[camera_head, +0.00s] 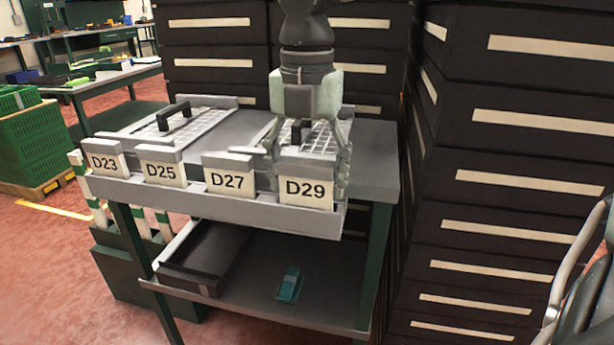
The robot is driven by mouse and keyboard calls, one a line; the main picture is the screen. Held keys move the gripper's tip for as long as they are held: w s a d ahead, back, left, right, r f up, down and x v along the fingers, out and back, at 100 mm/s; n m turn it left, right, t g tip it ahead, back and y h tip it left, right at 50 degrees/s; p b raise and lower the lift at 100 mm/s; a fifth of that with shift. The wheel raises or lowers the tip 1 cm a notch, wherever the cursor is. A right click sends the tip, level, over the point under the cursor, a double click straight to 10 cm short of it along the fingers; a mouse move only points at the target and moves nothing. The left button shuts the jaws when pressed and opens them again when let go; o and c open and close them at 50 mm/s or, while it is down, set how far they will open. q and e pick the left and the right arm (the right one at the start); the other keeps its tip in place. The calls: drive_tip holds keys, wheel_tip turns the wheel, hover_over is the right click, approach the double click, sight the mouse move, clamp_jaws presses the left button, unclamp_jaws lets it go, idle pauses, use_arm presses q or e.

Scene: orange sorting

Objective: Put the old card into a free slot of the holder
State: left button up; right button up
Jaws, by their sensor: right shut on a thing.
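A grey holder rail (230,207) runs along the front edge of the table. Cards labelled D23 (104,161), D25 (162,170) and D27 (228,178) stand upright in it, side by side. A D29 card (306,190) stands at its right end. My right gripper (307,165) comes down from above, with its fingers on either side of the D29 card, shut on it. The card's lower edge is at the rail; I cannot tell how deep it sits. No label says which card is old.
A grid tray with a black handle (174,116) lies on the tabletop (375,160); another lies behind D29. Dark drawer stacks (510,190) stand close on the right and behind. The lower shelf (330,295) holds a dark tray (205,255) and a teal object (289,284).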

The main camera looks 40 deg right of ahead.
drive_tip(key=o, duration=1.2)
drive_tip(key=shift+o, duration=0.2)
wheel_tip(320, 180, up, 12)
drive_tip(key=shift+r, duration=0.1)
wheel_tip(320, 180, up, 7)
drive_tip(key=p, duration=0.5)
